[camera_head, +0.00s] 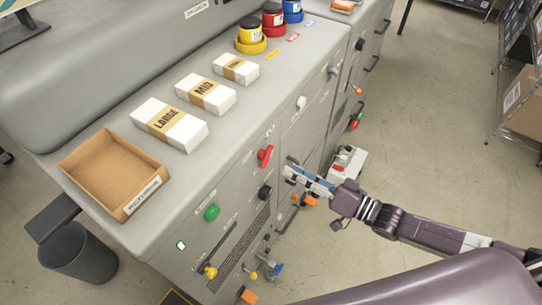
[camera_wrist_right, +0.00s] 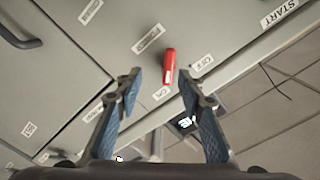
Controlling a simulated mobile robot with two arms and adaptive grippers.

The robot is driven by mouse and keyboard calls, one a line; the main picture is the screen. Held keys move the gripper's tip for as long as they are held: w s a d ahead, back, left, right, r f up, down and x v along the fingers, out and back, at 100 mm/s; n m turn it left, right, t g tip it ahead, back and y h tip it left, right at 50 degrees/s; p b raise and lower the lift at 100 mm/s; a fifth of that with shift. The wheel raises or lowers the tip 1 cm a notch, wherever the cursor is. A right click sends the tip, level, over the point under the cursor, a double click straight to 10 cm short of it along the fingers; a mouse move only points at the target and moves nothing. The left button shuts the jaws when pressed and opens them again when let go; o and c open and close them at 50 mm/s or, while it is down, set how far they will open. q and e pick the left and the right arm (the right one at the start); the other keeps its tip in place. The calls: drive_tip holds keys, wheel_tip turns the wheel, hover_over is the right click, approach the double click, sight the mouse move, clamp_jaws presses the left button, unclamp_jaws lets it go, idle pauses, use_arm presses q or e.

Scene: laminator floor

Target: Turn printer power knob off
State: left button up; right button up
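A red lever-like knob (camera_head: 265,155) sits on the grey front face of the long machine, below the white boxes. In the right wrist view a red knob (camera_wrist_right: 169,67) shows ahead, between the fingertips in the picture. An "OFF" label (camera_wrist_right: 202,63) is to its right. A label that seems to read "ON" (camera_wrist_right: 161,93) is by its lower end. My right gripper (camera_head: 291,171) is open and empty, in front of the panel; it also shows in the right wrist view (camera_wrist_right: 160,75). The fingers look apart from the knob. My left gripper is not in view.
A green button (camera_head: 211,212), a black knob (camera_head: 265,192) and several yellow, orange and blue handles share the front panel. A brown tray (camera_head: 84,178) and white boxes lie on top. A grey bin (camera_head: 77,256) stands left. Open floor lies to the right.

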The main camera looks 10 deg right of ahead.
sight(269, 159)
drive_tip(key=shift+y, duration=0.3)
drive_tip(key=x, duration=0.2)
drive_tip(key=p+x, duration=0.1)
drive_tip(key=x, duration=0.2)
drive_tip(key=r+p+x, duration=0.1)
drive_tip(key=x, duration=0.1)
drive_tip(key=shift+a+r, duration=0.1)
drive_tip(key=shift+a, duration=0.4)
drive_tip(key=shift+c, duration=0.6)
clamp_jaws()
